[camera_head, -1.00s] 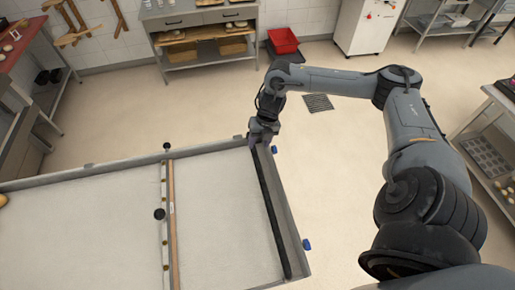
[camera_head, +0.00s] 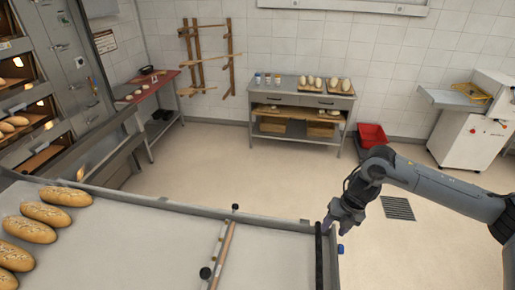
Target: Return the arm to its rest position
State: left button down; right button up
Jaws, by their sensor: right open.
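My right arm (camera_head: 440,187) comes in from the right edge and bends down at the wrist. My right gripper (camera_head: 328,226) is open at the far right corner of the large loader bed, over or beside the end of a black bar (camera_head: 319,255). I cannot tell whether its fingers touch the bar or the rim. The loader bed (camera_head: 170,248) has a pale flat surface and a grey rim. My left gripper is not in view.
Several loaves (camera_head: 45,215) lie at the bed's left. Deck ovens (camera_head: 60,60) stand at far left. A steel table (camera_head: 300,100) with bread, a red bin (camera_head: 372,135) and a white machine (camera_head: 470,130) stand at the back.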

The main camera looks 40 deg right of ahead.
jog(key=w+a+f+t+y+p, duration=0.1)
jog(key=w+a+f+t, duration=0.15)
jog(key=a, duration=0.65)
jog(key=w+a+f+t+y+p, duration=0.1)
jog(key=w+a+f+p, duration=0.15)
jog(key=a, duration=0.65)
jog(key=s+a+r+m+t+p, duration=0.2)
jog(key=a+m+t, duration=0.1)
jog(key=a+m, duration=0.65)
jog(key=s+r+m+g+h+p, duration=0.2)
jog(key=s+m+g+h+p, duration=0.1)
jog(key=s+m, duration=1.1)
jog(key=shift+s+a+r+m+g, duration=0.25)
jog(key=shift+s+m+g, duration=0.15)
jog(key=shift+g, duration=0.35)
